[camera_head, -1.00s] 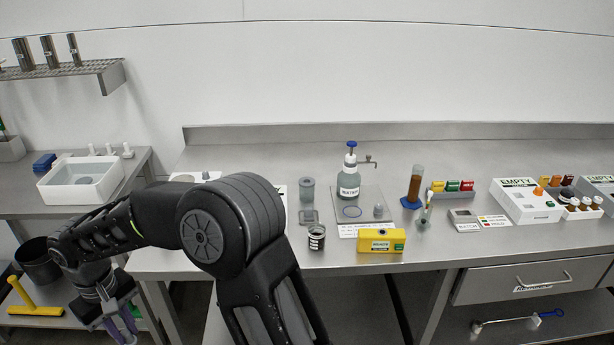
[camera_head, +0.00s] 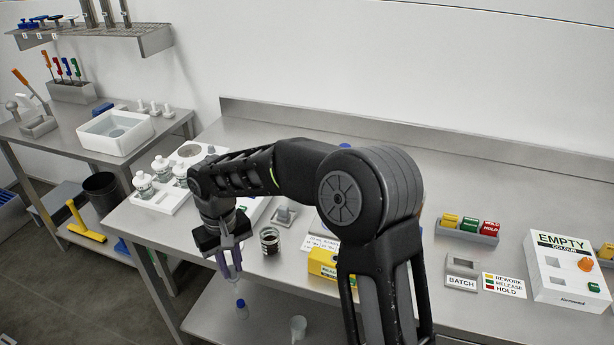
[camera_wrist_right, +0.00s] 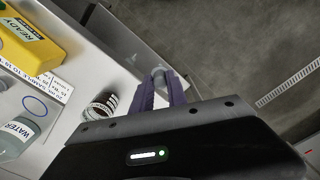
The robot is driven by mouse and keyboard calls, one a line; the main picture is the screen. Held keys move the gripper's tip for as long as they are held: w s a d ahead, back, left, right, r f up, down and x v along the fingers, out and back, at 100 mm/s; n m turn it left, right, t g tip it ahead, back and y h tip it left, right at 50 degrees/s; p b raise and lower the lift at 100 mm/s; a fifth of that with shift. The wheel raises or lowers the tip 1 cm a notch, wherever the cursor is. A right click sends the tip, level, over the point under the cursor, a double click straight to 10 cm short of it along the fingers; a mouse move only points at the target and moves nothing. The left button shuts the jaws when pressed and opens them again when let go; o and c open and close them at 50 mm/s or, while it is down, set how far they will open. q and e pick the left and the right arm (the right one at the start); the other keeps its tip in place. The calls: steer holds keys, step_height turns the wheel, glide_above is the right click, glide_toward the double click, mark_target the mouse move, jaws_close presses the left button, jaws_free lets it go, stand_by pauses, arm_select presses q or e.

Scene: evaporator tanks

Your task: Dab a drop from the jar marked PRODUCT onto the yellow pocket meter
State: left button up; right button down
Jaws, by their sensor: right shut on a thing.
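The yellow pocket meter (camera_head: 322,262) lies near the table's front edge, partly behind my right arm. In the right wrist view the meter (camera_wrist_right: 32,45) shows a READY label. A small glass jar with dark contents (camera_head: 270,240) stands left of the meter; its label is too small to read. The jar also shows in the right wrist view (camera_wrist_right: 101,107). My right gripper (camera_head: 231,273) points down in front of the table edge, left of the jar and apart from it. Its purple fingers are shut on a small grey cylindrical thing (camera_wrist_right: 160,77), mostly hidden. My left gripper is out of view.
A white tray with several bottles (camera_head: 165,195) stands left of my forearm. A BATCH block (camera_head: 462,272), tag holder (camera_head: 467,230) and white EMPTY box (camera_head: 568,270) are at the right. A lower shelf (camera_head: 235,330) lies beneath the table.

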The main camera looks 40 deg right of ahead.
steer(key=shift+s+d, duration=0.2)
steer(key=shift+d, duration=0.1)
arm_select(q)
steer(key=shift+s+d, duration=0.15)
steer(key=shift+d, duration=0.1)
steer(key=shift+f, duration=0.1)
arm_select(e)
steer(key=shift+w+a, duration=0.1)
